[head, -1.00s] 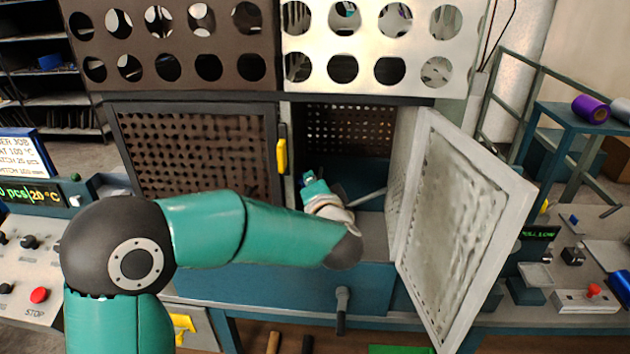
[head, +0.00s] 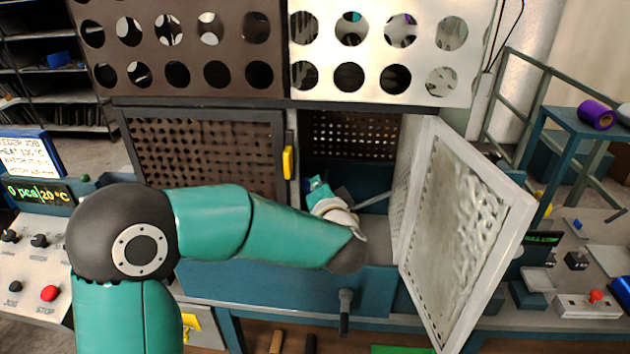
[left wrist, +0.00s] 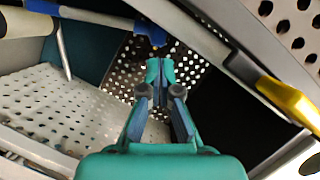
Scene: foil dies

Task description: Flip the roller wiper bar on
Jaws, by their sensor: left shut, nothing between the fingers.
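My left gripper (head: 318,190) reaches through the open guard into the machine opening, largely seen from behind in the head view. In the left wrist view the fingers (left wrist: 160,78) are shut together and empty. A pale bar with blue ends (left wrist: 105,17), which looks like the wiper bar, lies above and left of the fingertips, its blue end (left wrist: 150,28) just beyond them. I cannot tell whether they touch. A thin grey rod (head: 373,198) shows right of the gripper in the head view. My right gripper is not in view.
The white perforated guard door (head: 465,230) stands open on the right. A closed dark mesh door (head: 205,155) with a yellow handle (head: 288,162) is left of the opening. A pale roller (left wrist: 22,22) shows at upper left in the wrist view. A control panel (head: 30,265) stands far left.

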